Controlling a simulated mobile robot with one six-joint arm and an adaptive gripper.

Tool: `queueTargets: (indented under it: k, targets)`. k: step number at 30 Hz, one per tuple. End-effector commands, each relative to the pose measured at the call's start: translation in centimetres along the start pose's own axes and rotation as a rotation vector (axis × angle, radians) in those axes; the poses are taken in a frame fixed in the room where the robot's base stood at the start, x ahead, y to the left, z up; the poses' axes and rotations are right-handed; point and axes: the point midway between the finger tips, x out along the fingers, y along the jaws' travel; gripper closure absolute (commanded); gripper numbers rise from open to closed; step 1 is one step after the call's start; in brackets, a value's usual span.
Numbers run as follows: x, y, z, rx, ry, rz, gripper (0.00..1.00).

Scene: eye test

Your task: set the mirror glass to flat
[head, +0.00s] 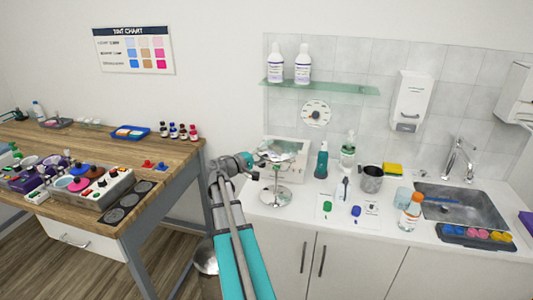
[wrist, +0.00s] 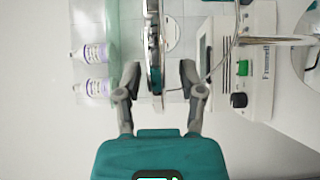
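The mirror glass (head: 284,148) is a round disc on a stand with a round metal base (head: 275,197) on the white counter. In the head view it looks near level, but I cannot tell its exact tilt. In the wrist view the mirror glass (wrist: 153,40) shows edge-on as a thin dark-rimmed strip. My gripper (head: 256,159) is at its left edge. In the wrist view my gripper (wrist: 158,74) is open, with one finger on each side of the rim and gaps visible.
A white device (wrist: 262,60) with a green switch and black knob stands close behind the mirror. A glass shelf (head: 335,88) holds two white bottles above. A wooden table (head: 165,165) is at left.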

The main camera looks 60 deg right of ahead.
Motion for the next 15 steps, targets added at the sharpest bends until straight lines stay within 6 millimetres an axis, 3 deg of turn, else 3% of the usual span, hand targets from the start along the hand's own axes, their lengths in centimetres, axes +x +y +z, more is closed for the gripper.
queueTargets:
  k: [8, 15]
  targets:
    - [-0.1, 0.0, 0.0, -0.001, -0.001, 0.001, 0.49]
    - [-1.4, 0.1, 0.0, -0.001, 0.001, 0.001, 0.49]
